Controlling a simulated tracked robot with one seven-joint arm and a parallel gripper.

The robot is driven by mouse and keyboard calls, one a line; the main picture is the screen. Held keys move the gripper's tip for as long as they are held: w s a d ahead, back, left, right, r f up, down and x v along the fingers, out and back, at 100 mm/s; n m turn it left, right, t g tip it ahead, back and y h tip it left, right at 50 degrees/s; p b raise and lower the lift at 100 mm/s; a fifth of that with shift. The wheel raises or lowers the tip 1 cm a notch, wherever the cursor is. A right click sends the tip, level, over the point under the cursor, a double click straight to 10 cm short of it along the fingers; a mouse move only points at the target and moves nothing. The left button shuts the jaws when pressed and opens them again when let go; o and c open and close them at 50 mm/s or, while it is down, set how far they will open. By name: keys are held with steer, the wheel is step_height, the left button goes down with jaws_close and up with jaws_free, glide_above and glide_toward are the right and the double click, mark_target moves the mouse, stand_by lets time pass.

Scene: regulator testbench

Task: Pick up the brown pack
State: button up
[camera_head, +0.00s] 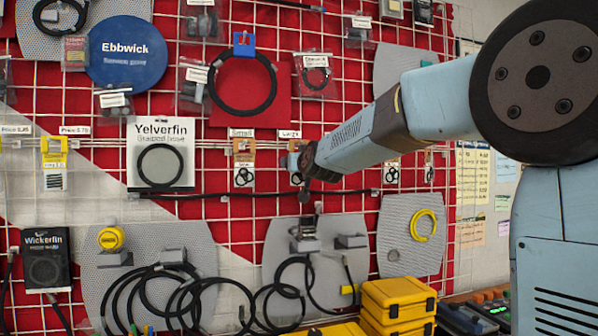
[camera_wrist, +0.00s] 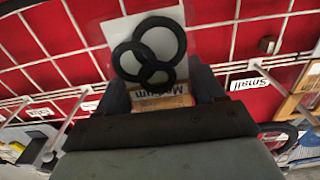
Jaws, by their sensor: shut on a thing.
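The brown pack (camera_wrist: 165,98) shows in the wrist view as a brown card with an upside-down "Medium" label and a clear bag holding 3 black rings (camera_wrist: 150,52). My gripper (camera_wrist: 162,92) is shut on the brown card, with a dark finger on either side of it. In the head view my gripper (camera_head: 293,160) is in front of the red wall grid, just below the "Large" label. There I cannot make out the held pack clearly. Whether the pack still touches its hook is hidden.
A similar pack (camera_head: 243,160) under the "Small" label hangs left of my gripper. A white "Yelverfin" pack (camera_head: 160,152) hangs further left. A black horizontal hose (camera_head: 240,196) runs below. Yellow boxes (camera_head: 398,305) stand at the lower right.

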steer(key=shift+c, duration=1)
steer(key=shift+r, duration=0.15)
steer(key=s+d, duration=0.1)
steer(key=s, duration=0.8)
steer(key=s+d+r, duration=0.1)
steer(key=s+d, duration=0.1)
steer(key=s, duration=0.6)
steer(key=shift+s+d+r, duration=0.15)
steer(key=shift+s+d, duration=0.15)
steer(key=shift+s, duration=0.1)
